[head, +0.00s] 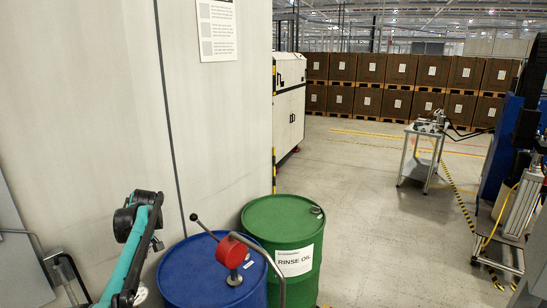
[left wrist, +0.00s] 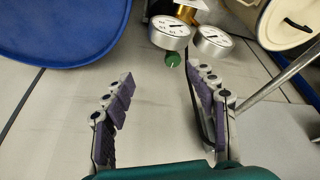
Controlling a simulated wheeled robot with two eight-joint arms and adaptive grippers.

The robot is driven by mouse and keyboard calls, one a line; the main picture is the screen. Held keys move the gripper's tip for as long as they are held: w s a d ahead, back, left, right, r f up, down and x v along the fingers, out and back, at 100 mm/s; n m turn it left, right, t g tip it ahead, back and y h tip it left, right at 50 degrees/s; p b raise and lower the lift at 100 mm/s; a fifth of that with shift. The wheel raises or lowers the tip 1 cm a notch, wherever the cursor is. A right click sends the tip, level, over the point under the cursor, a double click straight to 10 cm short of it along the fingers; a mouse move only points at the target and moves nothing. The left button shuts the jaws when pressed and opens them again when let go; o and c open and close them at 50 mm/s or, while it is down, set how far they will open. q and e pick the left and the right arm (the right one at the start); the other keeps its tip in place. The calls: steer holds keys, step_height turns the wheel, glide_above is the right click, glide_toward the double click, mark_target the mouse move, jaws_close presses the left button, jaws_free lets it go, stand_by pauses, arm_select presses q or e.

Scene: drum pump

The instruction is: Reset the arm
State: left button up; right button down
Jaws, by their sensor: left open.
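My left arm (head: 135,250) comes up at the lower left of the head view, beside the blue drum (head: 188,274). In the left wrist view my left gripper (left wrist: 158,78) is open, with nothing between its purple-padded fingers. On the blue drum stands a pump with a red head (head: 231,252) and a lever ending in a dark knob (head: 194,217). The lever slants up to the left, and my left arm is apart from it. My right gripper is not in view.
A green drum (head: 284,222) labelled RINSE OIL stands right of the blue one. A pale wall (head: 100,90) rises behind. The left wrist view shows round gauges (left wrist: 169,32) beyond the fingertips and a blue rounded surface (left wrist: 60,30). A cart (head: 424,155) stands farther right; floor between is clear.

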arm_select(q)
steer(key=s+d+r+m+t+h+b, duration=0.3)
steer(key=s+d+m, duration=0.6)
steer(key=s+d, duration=0.85)
steer(key=s+d+f+m+t+b, duration=0.1)
steer(key=s+d+f+m, duration=0.2)
steer(key=s+f, duration=0.3)
steer(key=s+d+f+m+t+h+b, duration=0.1)
steer(key=s+d+f+m+t, duration=0.1)
steer(key=s+d+f, duration=0.4)
steer(key=s+m, duration=0.1)
steer(key=s, duration=0.1)
steer(key=shift+s+d, duration=0.25)
steer(key=shift+s, duration=0.1)
